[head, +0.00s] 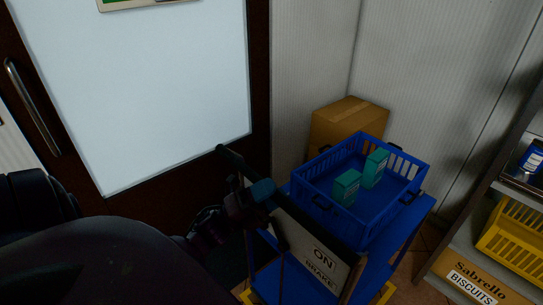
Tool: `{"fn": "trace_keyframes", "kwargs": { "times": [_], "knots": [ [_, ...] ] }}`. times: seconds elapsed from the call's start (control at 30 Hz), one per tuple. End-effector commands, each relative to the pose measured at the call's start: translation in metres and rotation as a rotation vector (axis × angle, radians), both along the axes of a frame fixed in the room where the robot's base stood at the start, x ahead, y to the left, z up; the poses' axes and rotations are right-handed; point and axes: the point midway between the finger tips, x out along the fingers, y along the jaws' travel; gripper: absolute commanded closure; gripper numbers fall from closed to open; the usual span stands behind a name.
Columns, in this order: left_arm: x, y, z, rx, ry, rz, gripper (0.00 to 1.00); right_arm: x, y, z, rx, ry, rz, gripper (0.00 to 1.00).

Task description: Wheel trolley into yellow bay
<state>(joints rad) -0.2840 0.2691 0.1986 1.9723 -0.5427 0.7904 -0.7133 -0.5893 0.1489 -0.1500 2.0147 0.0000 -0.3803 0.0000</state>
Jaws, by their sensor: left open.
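The blue trolley (405,238) stands at the lower middle, with a dark push handle (232,158) along its left side. A panel on that side reads "ON" and "BRAKE" (318,262). A blue crate (345,222) sits on its top, with two green boxes (346,187) inside. My left gripper (264,203) is open at the handle; I cannot tell whether the bar lies between its fingers. Bits of yellow (388,292) show low beside the trolley, perhaps bay marking; most is hidden. My right gripper is not in view.
A cardboard box (343,117) stands behind the trolley by the pale wall. A shelf unit with a yellow crate (515,232) and a Sabrello biscuits box (472,284) is close on the right. A dark-framed door (150,90) fills the left.

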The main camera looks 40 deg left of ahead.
Motion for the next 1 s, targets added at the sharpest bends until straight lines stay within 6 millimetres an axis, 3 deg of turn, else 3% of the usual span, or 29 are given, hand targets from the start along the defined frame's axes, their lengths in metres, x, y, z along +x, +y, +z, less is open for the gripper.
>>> {"fn": "trace_keyframes", "kwargs": {
  "times": [0.17,0.63,1.0],
  "knots": [
    [-0.009,0.006,-0.008,0.001,0.004,0.002,0.48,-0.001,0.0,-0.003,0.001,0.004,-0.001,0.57],
    [-0.067,0.04,-0.049,0.001,0.005,0.001,0.48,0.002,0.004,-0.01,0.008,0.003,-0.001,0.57],
    [-0.08,0.048,-0.056,0.0,0.0,0.001,0.48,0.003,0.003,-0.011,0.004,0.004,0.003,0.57]
  ]
}}
